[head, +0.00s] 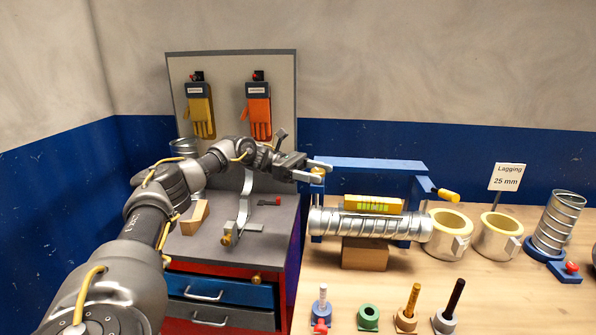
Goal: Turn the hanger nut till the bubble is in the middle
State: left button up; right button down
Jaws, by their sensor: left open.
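A ribbed metal spiral duct (372,226) lies across the bench on a wooden block (364,254), under a blue frame (376,164). A yellow level (373,204) with a green vial rests on top of the duct; the bubble is too small to make out. A small brass piece (317,171), apparently the hanger nut, shows at the left end of the frame's top bar. My left gripper (320,171) is open, with its fingertips on either side of this piece; I cannot tell whether they touch it. My right gripper is not in view.
Two cream lagging rings (499,235) and an upright duct piece (558,222) stand to the right. Several small pegs on bases, one with a dark rod (453,299), stand in front. A drawer cabinet (217,292) and a glove board (230,70) are left.

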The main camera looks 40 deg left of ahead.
pick_arm(q)
jog(key=b+v, duration=0.1)
jog(key=v, duration=0.7)
jog(key=shift+a+b, duration=0.35)
jog(key=shift+s, duration=0.15)
